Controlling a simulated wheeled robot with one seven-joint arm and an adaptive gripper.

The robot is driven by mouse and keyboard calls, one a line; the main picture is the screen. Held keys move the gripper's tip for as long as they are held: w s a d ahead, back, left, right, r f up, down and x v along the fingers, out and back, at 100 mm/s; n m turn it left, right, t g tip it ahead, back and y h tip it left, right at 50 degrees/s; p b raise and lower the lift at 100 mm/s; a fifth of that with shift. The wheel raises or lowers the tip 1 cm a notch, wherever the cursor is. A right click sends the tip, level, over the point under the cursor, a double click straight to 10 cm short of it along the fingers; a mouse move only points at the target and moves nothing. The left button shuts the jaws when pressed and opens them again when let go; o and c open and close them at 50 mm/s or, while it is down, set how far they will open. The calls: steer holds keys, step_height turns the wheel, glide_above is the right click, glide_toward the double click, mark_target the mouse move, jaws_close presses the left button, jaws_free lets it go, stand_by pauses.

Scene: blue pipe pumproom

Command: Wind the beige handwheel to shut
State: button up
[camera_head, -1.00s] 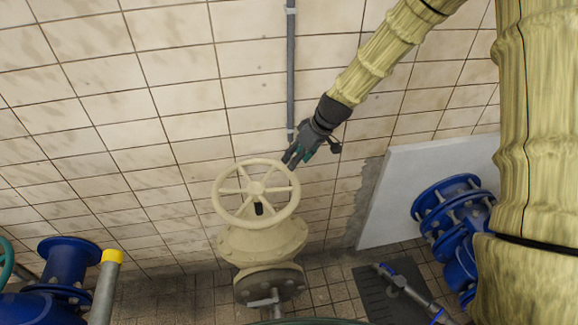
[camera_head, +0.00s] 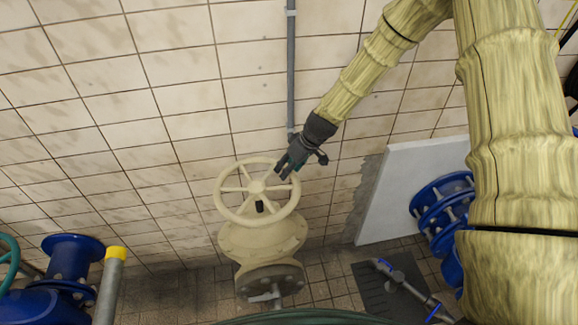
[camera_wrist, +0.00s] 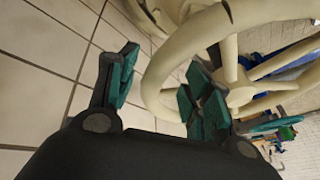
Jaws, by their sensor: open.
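The beige handwheel (camera_head: 257,187) is a spoked wheel on a beige valve body (camera_head: 262,240) in front of the tiled wall. My gripper (camera_head: 285,168) is at the wheel's upper right rim in the head view, reaching down from the upper right. In the wrist view my gripper (camera_wrist: 162,78) is open, with green-padded fingers apart. The handwheel's rim (camera_wrist: 190,42) curves through the space ahead of and between the fingers, and its lower part is partly hidden by the right finger. I cannot tell whether a finger touches the rim.
A grey vertical pipe (camera_head: 291,70) runs down the wall behind my gripper. A white panel (camera_head: 405,190) and blue flanged pipes (camera_head: 442,210) stand to the right. Blue piping (camera_head: 72,258) and a yellow-capped post (camera_head: 116,253) stand at lower left.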

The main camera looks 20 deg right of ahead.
jaws_close()
steer(key=shift+s, duration=0.25)
stand_by(0.3)
